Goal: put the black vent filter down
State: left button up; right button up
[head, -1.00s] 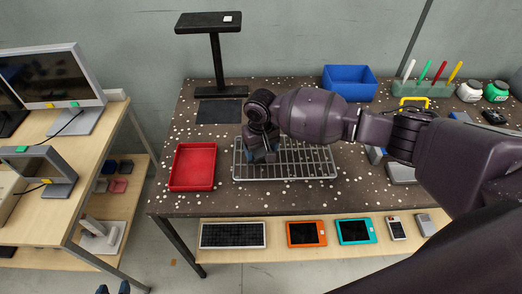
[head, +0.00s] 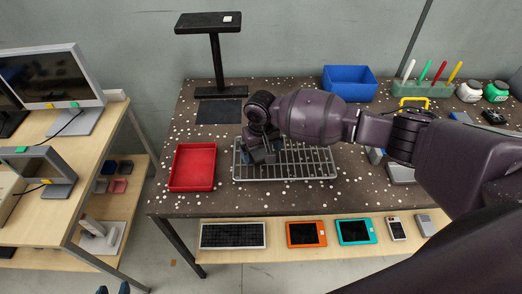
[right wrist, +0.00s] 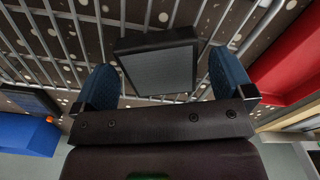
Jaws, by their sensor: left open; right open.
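The black vent filter (right wrist: 158,64), a square black frame with a grey mesh face, shows in the right wrist view on the wire rack (right wrist: 109,38). My right gripper (right wrist: 165,78) has its blue fingers spread either side of it, with gaps on both sides. In the head view my right gripper (head: 262,157) points down over the left part of the wire rack (head: 312,178), and mostly hides the filter there. Only the blue fingertips of my left gripper (head: 113,290) show at the bottom left edge, away from the table.
A red tray (head: 193,167) stands just left of the rack. A blue bin (head: 349,83) is at the back. A black stand (head: 216,60) rises behind, with a dark mat (head: 219,111) before it. Devices lie on the lower shelf (head: 280,247).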

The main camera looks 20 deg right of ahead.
aim_at(261, 153)
notch_tip(261, 153, up, 12)
jog(key=p, duration=0.1)
jog(key=shift+f, duration=0.15)
dwell(0.6)
jog(key=s+a+f, duration=0.1)
jog(key=s, duration=0.1)
jog(key=s+a+f+n+y, duration=0.1)
jog(key=s+f, duration=0.1)
jog(key=s, duration=0.1)
jog(key=s+a+f+n, duration=0.1)
jog(key=s+f, duration=0.1)
jog(key=shift+s+a+f+y, duration=0.2)
jog(key=shift+a+y, duration=0.1)
jog(key=s+f+t+y, duration=0.1)
jog(key=s+f, duration=0.1)
jog(key=s, duration=0.5)
jog(key=s+d+r+m+t+h, duration=0.1)
jog(key=s+d+m+h, duration=0.1)
jog(key=s+d, duration=0.65)
jog(key=s+d+m+t+h, duration=0.1)
jog(key=s+d+t, duration=0.1)
jog(key=s+d, duration=0.65)
jog(key=w+a+f+t, duration=0.2)
jog(key=w+f+t, duration=0.3)
jog(key=f, duration=0.5)
jog(key=t, duration=0.2)
jog(key=shift+w+a+n+t, duration=0.15)
jog(key=shift+a+n+t, duration=0.2)
jog(key=shift+n+t, duration=0.05)
